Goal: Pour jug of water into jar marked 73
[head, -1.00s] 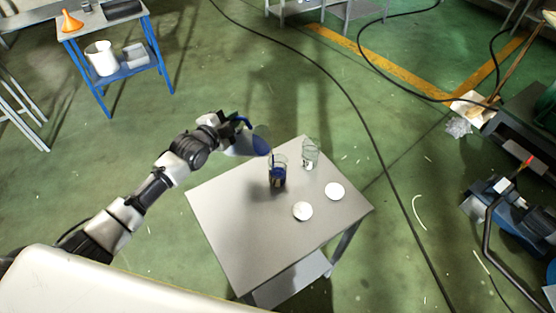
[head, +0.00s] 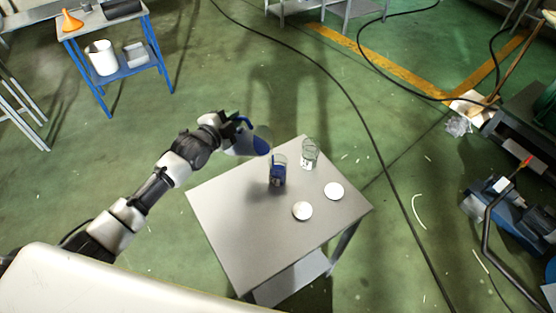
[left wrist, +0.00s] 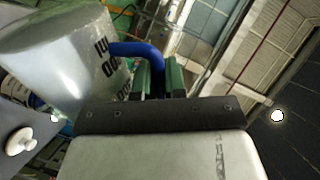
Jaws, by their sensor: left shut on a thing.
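My left gripper (head: 232,125) is shut on the blue handle of a translucent jug (head: 246,143). The jug is tilted, with its mouth end toward the right, near the table's far left edge. Blue shows inside its lower right end. The jug also shows in the left wrist view (left wrist: 75,55), with the green gripper fingers (left wrist: 160,78) at its blue handle. A glass jar (head: 278,172) with dark blue contents stands just below and right of the jug's mouth. A second, clear jar (head: 310,154) with a white label stands behind it. I cannot read either jar's number. My right gripper is out of view.
The jars stand on a small grey table (head: 235,220). Two round white lids, one nearer (head: 302,211) and one farther right (head: 334,191), lie on it. The table's left and front parts are clear. A blue-framed cart (head: 125,70) stands far left.

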